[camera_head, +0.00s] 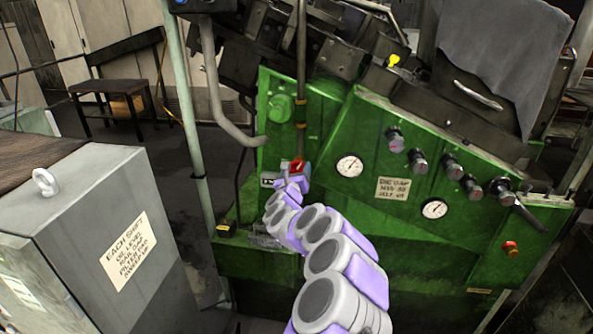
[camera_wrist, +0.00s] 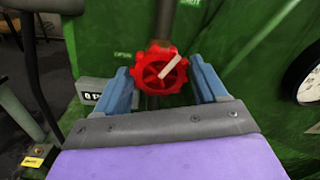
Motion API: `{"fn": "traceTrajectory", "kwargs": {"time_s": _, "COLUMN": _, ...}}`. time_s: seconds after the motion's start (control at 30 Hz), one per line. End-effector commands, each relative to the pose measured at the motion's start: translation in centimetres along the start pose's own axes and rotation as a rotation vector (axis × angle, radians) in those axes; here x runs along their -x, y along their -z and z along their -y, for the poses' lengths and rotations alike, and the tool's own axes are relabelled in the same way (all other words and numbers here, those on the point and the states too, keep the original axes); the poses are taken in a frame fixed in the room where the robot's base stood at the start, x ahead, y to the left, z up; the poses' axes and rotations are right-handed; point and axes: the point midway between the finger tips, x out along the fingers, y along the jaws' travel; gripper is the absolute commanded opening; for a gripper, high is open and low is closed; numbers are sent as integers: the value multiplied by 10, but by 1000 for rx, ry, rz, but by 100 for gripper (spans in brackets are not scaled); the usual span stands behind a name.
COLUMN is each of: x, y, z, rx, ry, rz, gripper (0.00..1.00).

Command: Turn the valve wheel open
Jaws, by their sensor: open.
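The valve wheel (camera_wrist: 160,68) is red with a scalloped rim and a pale bar across its face, in the middle of the wrist view. It sits on a vertical pipe (camera_wrist: 166,20) in front of the green machine panel. My gripper (camera_wrist: 164,84) is open, with one blue finger on each side of the wheel's lower part. I cannot tell whether the fingers touch the rim. In the head view the red wheel (camera_head: 298,166) is small and partly hidden by my gripper (camera_head: 288,178).
The green machine (camera_head: 400,200) carries gauges (camera_head: 349,165), several knobs and a red button (camera_head: 510,248). A grey pipe (camera_head: 215,90) and a green post (camera_head: 186,120) stand left of the wheel. A grey cabinet (camera_head: 130,240) is at the left front.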

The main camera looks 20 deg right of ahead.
Motion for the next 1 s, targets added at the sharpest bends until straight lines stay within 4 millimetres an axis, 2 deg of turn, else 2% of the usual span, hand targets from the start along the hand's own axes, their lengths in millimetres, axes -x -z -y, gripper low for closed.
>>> {"fn": "traceTrajectory", "kwargs": {"time_s": 0.2, "x": -11, "y": 0, "z": -1, "rx": 1, "ry": -1, "rz": 1, "gripper": 71}}
{"fn": "traceTrajectory", "kwargs": {"time_s": 0.6, "x": -14, "y": -1, "z": -1, "rx": -2, "ry": -2, "rz": 1, "gripper": 70}}
{"fn": "traceTrajectory", "kwargs": {"time_s": 1.0, "x": -14, "y": -1, "z": -2, "rx": -1, "ry": -3, "rz": 1, "gripper": 34}}
